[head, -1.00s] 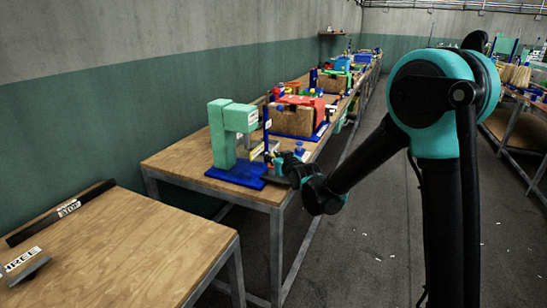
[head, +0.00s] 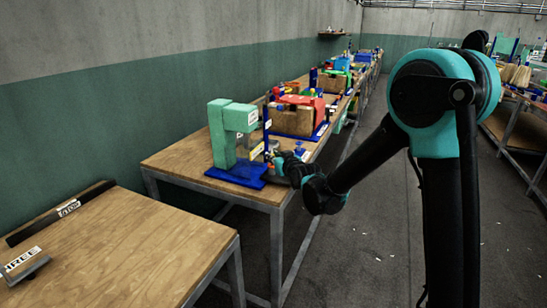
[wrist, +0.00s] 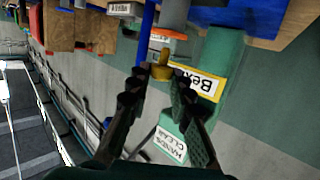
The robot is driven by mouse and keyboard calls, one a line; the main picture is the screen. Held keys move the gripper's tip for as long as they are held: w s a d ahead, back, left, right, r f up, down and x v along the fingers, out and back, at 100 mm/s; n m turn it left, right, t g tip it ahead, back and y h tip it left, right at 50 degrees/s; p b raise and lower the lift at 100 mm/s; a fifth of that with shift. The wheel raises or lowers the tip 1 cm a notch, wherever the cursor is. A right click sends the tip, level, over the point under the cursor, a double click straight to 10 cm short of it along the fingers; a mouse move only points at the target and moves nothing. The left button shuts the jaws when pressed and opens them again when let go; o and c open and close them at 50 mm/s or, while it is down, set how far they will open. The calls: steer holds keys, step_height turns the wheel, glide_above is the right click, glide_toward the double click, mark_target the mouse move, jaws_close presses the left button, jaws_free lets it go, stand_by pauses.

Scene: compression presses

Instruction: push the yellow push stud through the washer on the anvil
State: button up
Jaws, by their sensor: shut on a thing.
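The green press (head: 228,130) stands on a blue base (head: 238,174) at the near end of the long bench. In the wrist view its green body (wrist: 222,55) appears upside down, with a "HANDS CLEAR" label. My gripper (wrist: 159,74) has its fingertips on either side of the yellow push stud (wrist: 160,70) and is shut on it. In the head view my gripper (head: 277,164) is at the right side of the press. In the wrist view a grey cylinder (wrist: 173,12) and an orange piece (wrist: 168,34) lie just beyond the stud. I cannot clearly make out the washer.
A blue post (wrist: 146,32) stands close beside the stud. Wooden and red blocks (head: 293,120) and other stations fill the bench behind. The nearer wooden table (head: 130,245) is mostly clear. The floor (head: 370,220) to the right is open.

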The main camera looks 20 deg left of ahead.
steer(key=shift+f, duration=1.5)
steer(key=o, duration=0.8)
steer(key=shift+d, duration=0.1)
steer(key=v, duration=1.2)
steer(key=shift+f, duration=0.1)
